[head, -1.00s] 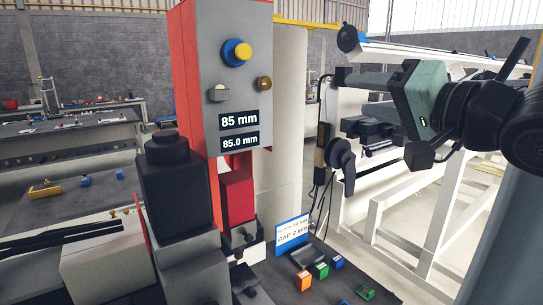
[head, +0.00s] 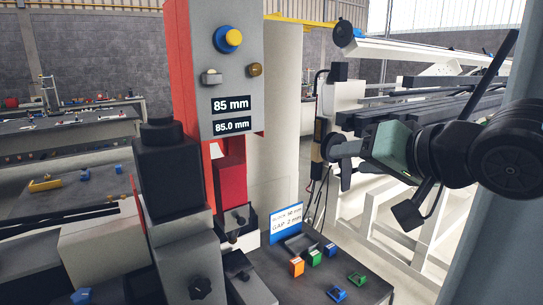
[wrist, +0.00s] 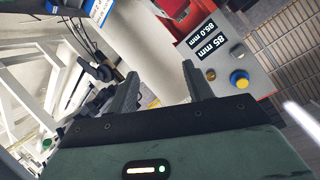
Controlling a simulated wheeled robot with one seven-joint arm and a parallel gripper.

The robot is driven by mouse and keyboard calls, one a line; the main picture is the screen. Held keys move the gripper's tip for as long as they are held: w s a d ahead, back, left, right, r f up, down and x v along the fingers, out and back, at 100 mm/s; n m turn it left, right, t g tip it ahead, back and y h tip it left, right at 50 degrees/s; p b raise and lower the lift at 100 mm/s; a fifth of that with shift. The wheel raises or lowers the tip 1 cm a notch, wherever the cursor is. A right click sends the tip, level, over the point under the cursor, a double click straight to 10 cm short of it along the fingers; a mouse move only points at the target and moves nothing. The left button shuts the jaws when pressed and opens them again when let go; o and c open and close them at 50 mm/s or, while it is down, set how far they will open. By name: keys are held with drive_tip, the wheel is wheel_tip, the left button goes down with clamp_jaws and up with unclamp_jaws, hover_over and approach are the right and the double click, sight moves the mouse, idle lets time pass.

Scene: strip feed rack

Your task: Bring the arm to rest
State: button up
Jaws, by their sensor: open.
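My gripper (head: 338,162) is at the right of the head view, held in the air to the right of the press-like machine (head: 231,75), with its fingers pointing left. In the wrist view its two fingers (wrist: 161,78) stand apart with nothing between them. The machine's red and grey head carries a yellow-and-blue button and displays reading 85 mm and 85.0 mm. It also shows upside down in the wrist view (wrist: 227,68), beyond the fingers and apart from them.
A dark bench top (head: 266,270) holds a blue-edged sign (head: 286,222) and several small blocks, among them an orange one (head: 297,267) and a blue one (head: 337,293). A white frame with dark rails (head: 430,240) stands behind my arm. Open floor shows beneath that frame.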

drive_tip(key=s+f+n+g+h+b, duration=0.25)
drive_tip(key=s+f, duration=0.25)
drive_tip(key=f, duration=0.4)
drive_tip(key=s+f+n+g+h+b, duration=0.1)
drive_tip(key=s+f+n+g+b, duration=0.2)
drive_tip(key=f, duration=0.7)
drive_tip(key=s+f+n+g+h+b, duration=0.2)
drive_tip(key=s+f+g, duration=0.4)
drive_tip(key=s, duration=0.6)
drive_tip(key=shift+s+f+n, duration=0.2)
drive_tip(key=shift+f+n, duration=0.25)
drive_tip(key=shift+f, duration=0.2)
drive_tip(key=shift+d+h, duration=0.1)
drive_tip(key=shift+h, duration=0.15)
